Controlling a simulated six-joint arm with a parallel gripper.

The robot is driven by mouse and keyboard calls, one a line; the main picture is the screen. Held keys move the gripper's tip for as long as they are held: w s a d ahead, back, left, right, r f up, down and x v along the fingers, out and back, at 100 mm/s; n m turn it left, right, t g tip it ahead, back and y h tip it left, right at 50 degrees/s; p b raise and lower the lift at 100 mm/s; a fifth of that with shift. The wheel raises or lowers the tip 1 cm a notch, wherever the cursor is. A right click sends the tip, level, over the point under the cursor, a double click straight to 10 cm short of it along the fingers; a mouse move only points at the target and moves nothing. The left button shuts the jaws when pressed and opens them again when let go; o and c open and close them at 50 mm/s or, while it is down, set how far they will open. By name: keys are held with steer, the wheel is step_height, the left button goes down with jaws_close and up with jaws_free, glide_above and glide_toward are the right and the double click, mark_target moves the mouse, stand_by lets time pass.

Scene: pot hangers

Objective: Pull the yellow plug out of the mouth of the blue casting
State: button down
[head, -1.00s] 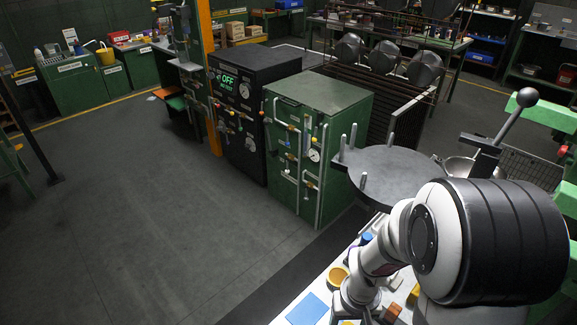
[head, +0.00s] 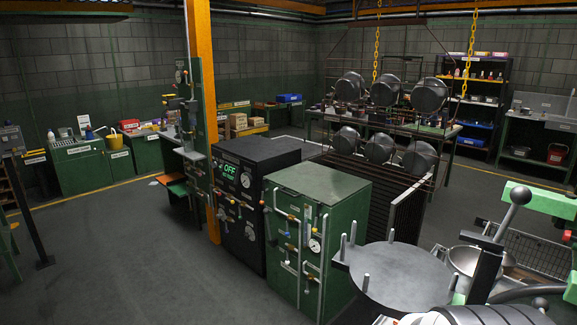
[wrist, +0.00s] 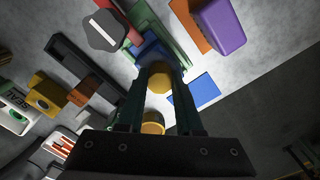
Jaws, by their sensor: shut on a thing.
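In the wrist view my gripper (wrist: 161,84) has its two dark fingers on either side of a yellow plug (wrist: 160,77) and is shut on it near the fingertips. The blue casting (wrist: 151,48) shows just beyond the fingertips, in front of a green fixture (wrist: 176,30). The plug overlaps the casting in this view, so I cannot tell whether it sits in the mouth or is apart from it. The fingers hide part of the casting. The head view does not show the gripper, plug or casting.
In the wrist view a purple block (wrist: 218,27), a grey hexagonal piece (wrist: 103,31), a flat blue pad (wrist: 194,92) and a yellow round piece (wrist: 152,124) lie around the gripper. The head view shows a green cabinet (head: 335,190) and a grey round plate (head: 398,275).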

steer(key=shift+r, duration=0.6)
steer(key=shift+r, duration=2.15)
